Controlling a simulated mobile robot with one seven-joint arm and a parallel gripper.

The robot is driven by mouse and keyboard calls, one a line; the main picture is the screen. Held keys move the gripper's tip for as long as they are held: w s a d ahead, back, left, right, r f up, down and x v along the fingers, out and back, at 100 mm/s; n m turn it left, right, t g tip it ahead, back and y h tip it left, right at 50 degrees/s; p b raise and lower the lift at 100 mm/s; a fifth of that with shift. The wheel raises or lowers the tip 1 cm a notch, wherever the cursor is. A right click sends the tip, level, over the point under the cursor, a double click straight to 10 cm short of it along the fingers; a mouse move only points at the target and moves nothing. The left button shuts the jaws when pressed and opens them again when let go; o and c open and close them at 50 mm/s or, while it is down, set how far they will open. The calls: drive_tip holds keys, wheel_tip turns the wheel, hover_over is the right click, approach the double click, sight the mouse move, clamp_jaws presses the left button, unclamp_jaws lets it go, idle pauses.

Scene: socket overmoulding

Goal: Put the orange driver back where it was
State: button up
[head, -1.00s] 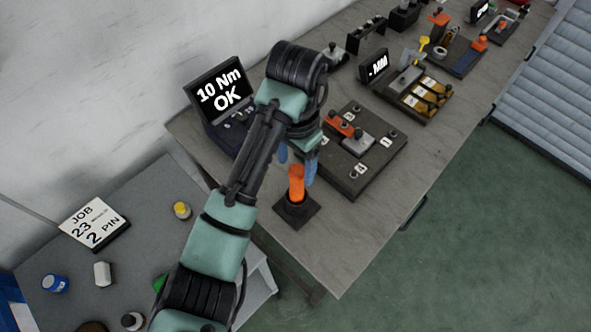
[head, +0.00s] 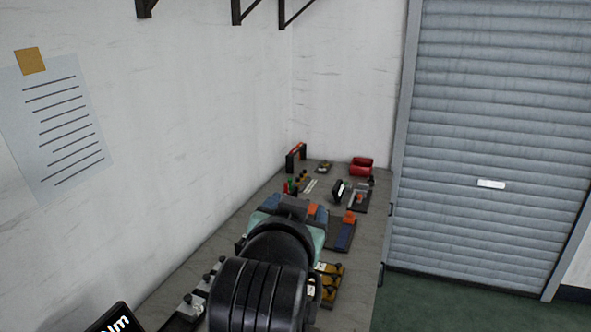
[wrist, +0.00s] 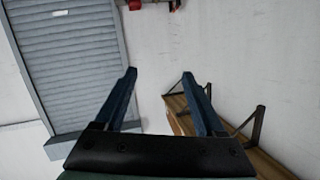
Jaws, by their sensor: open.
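The orange driver and its black square stand are in neither current view. My gripper (wrist: 158,74) shows in the wrist view with its two blue fingers spread and nothing between them. It faces the wall and the grey shutter. In the head view my dark wrist and teal arm link stretch forward over the bench (head: 190,258), and they hide most of my gripper and part of the bench behind it.
The torque display (head: 112,320) is cut off at lower left. Fixtures, including a blue one (head: 342,236) and a yellow one (head: 330,283), line the bench. A red object (head: 362,167) sits at the far end. The shutter (head: 490,130) stands right; a shelf (wrist: 235,135) shows in the wrist view.

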drive_tip(key=s+r+n+t+y, duration=0.1)
drive_tip(key=s+r+n+t, duration=0.1)
drive_tip(key=s+r+t, duration=0.4)
drive_tip(key=s+r+n+t, duration=0.1)
drive_tip(key=s+r+t, duration=0.5)
drive_tip(key=s+r, duration=0.6)
wheel_tip(320, 180, up, 7)
drive_tip(key=shift+s+r+n+y, duration=0.15)
drive_tip(key=shift+s+n+y, duration=0.25)
